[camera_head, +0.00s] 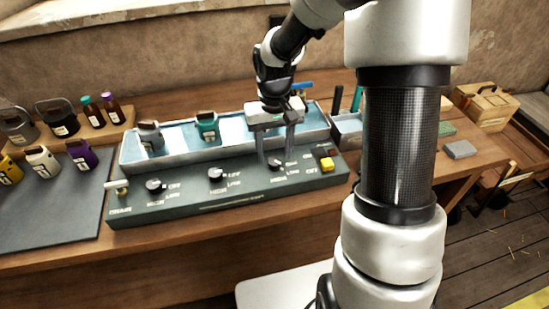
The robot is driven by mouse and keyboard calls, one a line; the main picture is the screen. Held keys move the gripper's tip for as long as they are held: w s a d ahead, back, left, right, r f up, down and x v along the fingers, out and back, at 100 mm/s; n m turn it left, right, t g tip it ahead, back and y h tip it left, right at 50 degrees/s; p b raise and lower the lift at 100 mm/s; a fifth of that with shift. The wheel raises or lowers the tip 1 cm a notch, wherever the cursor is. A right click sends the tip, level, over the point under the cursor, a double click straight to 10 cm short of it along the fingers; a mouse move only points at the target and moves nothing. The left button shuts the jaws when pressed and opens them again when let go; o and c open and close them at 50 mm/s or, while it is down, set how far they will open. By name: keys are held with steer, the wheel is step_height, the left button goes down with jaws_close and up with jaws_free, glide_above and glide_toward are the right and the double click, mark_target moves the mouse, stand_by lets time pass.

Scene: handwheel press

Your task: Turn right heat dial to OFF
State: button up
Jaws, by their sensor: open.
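The dark control panel (200,202) lies along the front of the bench with three black dials. The right heat dial (277,165) sits near its right end, with labels beside it too small to read surely. My gripper (276,157) points down over this dial, with its two fingers apart. One finger shows on the left of the dial and the other on its right. I cannot tell whether either finger touches it. The middle dial (216,174) and left dial (154,185) stand clear of my gripper.
A yellow button (327,164) is right of the dial, and a pale lever (117,187) is at the panel's left end. A trough (178,158) with hanging containers runs behind the panel.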

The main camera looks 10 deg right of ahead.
mark_target(275, 164)
steer(key=shift+f, duration=1.3)
steer(key=c, duration=1)
steer(key=shift+c, duration=0.2)
steer(key=shift+n, duration=0.4)
steer(key=n+p, duration=0.1)
steer(key=n, duration=0.2)
steer(key=shift+r+n+p, duration=0.1)
steer(key=shift+n+p, duration=0.2)
steer(key=shift+p, duration=0.05)
steer(key=shift+n+p, duration=0.85)
steer(key=shift+n, duration=1.45)
